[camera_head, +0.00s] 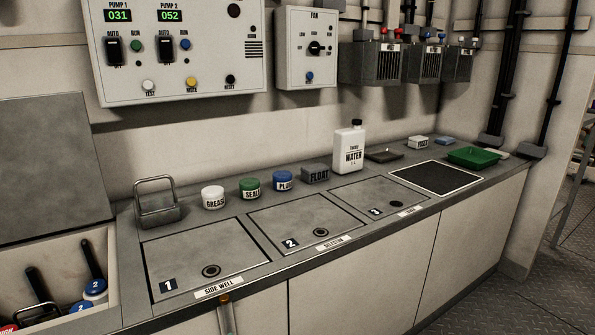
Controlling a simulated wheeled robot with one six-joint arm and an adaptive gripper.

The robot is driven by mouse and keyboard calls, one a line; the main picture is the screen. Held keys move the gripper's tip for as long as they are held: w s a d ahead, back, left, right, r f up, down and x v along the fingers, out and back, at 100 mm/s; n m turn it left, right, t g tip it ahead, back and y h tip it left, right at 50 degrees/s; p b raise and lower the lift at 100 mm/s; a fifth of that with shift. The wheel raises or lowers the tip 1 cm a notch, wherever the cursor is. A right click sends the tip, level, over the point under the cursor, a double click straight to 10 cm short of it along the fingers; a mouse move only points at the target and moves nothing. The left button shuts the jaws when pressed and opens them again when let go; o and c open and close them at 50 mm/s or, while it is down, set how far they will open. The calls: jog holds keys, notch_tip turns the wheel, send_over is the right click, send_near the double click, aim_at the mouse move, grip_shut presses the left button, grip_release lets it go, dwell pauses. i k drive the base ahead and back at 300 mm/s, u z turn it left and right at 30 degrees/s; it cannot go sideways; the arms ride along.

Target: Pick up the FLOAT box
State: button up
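The FLOAT box (316,174) is a small dark grey box with its name on the front. It stands on the counter behind the hatches, between the blue-lidded PLUG jar (284,182) and the white WATER bottle (348,150). Nothing covers it from this view. My gripper is not in view.
The green-lidded jar (250,188) and GREASE jar (213,197) stand left of the PLUG jar. A metal block with a handle (156,207) is further left. Flat hatches (205,255) lie in front. A green tray (473,156) is at the right. Wall panels (182,50) hang above.

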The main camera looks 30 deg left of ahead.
aim_at(317, 172)
jog(key=u, duration=0.65)
jog(key=i, duration=0.7)
jog(key=u, duration=0.8)
jog(key=i, duration=0.5)
jog(key=z, duration=0.05)
